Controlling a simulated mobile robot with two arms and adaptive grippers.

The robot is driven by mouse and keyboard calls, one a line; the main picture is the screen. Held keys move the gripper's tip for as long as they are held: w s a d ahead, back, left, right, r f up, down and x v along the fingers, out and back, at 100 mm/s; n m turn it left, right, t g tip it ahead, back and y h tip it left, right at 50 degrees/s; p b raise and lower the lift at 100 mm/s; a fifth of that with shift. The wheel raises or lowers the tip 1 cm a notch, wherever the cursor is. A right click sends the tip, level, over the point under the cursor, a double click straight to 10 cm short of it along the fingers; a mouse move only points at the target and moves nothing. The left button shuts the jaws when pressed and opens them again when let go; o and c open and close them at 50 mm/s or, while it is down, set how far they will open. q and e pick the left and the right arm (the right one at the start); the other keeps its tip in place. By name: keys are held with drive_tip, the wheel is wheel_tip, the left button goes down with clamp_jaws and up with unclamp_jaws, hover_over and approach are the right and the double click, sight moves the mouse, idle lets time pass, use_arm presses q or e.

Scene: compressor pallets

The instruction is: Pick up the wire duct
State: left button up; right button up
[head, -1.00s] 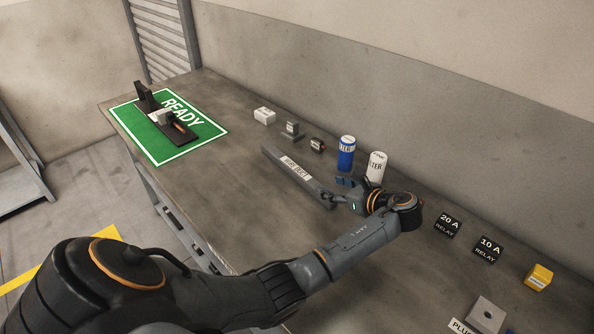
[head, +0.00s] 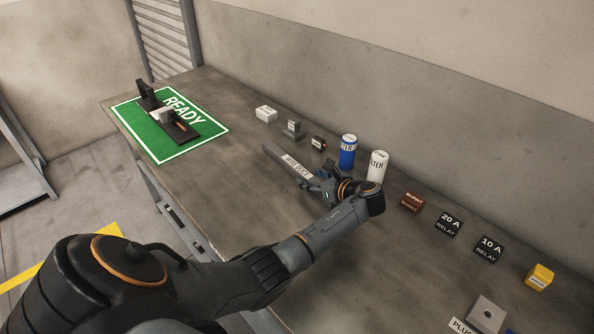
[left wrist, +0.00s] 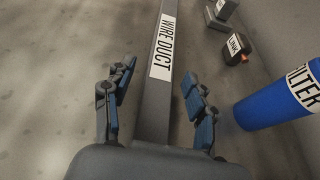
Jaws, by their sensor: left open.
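The wire duct (head: 277,153) is a long grey bar with a white "WIRE DUCT" label, lying on the workbench. In the left wrist view the duct (left wrist: 155,110) runs lengthwise between the two blue-padded fingers. My left gripper (head: 317,181) is at the duct's near end in the head view. In the left wrist view the gripper (left wrist: 158,92) is open, one finger on each side of the duct, with gaps on both sides. The gripper hides the duct's near end in the head view. My right gripper is not in view.
A blue filter can (head: 347,153) and a white one (head: 377,167) stand close to the gripper's right. Small parts line the wall side, with relay blocks (head: 448,224) nearer. A green READY mat (head: 150,144) holds a dark assembly (head: 177,128). The bench left of the duct is clear.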

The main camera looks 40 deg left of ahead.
use_arm(q)
clamp_jaws()
